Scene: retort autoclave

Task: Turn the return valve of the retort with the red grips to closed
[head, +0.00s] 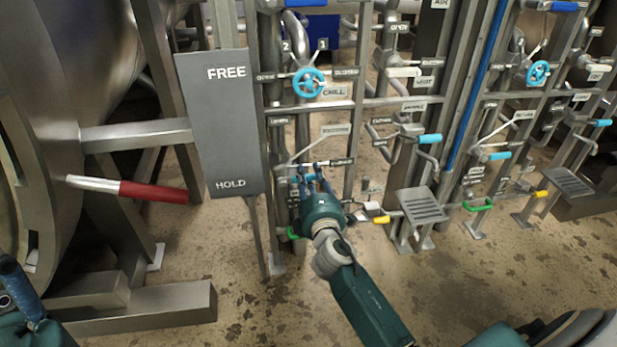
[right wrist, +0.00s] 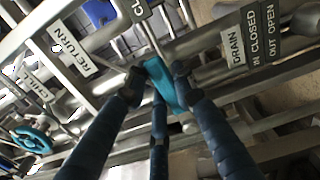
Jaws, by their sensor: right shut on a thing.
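The retort with the red grip (head: 152,192) on its lever stands at the left of the head view. My right gripper (head: 311,178) reaches into the pipe rack beside it, low on the frame. In the right wrist view my right gripper (right wrist: 158,80) is shut on a cyan valve handle (right wrist: 163,88), with fingers on both sides. In the head view the fingers hide the handle. My left gripper (head: 22,290) shows only partly at the left edge.
A grey FREE/HOLD panel (head: 222,125) stands left of my right gripper. A blue handwheel (head: 308,82) sits above it, and a yellow-handled valve (head: 381,219) lies to its right. A DRAIN sign (right wrist: 255,35) is near the fingers. Further racks stand at right; the front floor is clear.

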